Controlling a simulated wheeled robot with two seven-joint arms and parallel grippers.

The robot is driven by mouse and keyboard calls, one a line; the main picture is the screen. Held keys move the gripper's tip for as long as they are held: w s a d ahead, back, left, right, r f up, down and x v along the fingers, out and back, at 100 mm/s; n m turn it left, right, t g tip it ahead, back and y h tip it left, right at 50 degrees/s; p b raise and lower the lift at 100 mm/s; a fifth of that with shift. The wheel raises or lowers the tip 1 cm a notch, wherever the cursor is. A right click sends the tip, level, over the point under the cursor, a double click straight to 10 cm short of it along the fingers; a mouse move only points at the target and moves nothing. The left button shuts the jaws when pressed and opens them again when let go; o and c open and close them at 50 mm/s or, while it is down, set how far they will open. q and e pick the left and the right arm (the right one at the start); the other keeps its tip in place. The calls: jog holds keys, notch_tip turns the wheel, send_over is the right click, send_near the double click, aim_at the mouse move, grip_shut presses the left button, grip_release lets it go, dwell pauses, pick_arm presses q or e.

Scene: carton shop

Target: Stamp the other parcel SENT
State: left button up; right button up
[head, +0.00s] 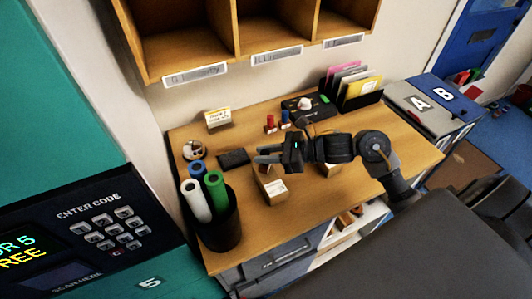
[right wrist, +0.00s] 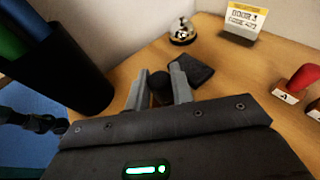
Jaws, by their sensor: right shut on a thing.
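My right gripper (head: 268,155) reaches in from the right over the desk. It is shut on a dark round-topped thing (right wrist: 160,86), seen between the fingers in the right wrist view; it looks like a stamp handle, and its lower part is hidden. A small brown parcel (head: 274,191) with a white label stands just below the gripper. Another parcel (head: 329,170) is mostly hidden under my right arm. A dark pad (head: 233,158) lies left of the gripper, and also beyond the fingertips in the wrist view (right wrist: 193,72). My left gripper is not clearly seen.
A bell (head: 194,150) and a black bin of rolls (head: 222,232) are at the left. A file rack (head: 366,99) is back right. Some desk (head: 212,137) is bare.

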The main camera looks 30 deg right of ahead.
jog(key=shift+f+b, duration=0.5)
jog(key=shift+b, duration=0.25)
dwell(0.7)
dwell(0.5)
jog(key=shift+r+p, duration=1.5)
jog(key=shift+r, duration=2)
jog(key=shift+f, duration=0.1)
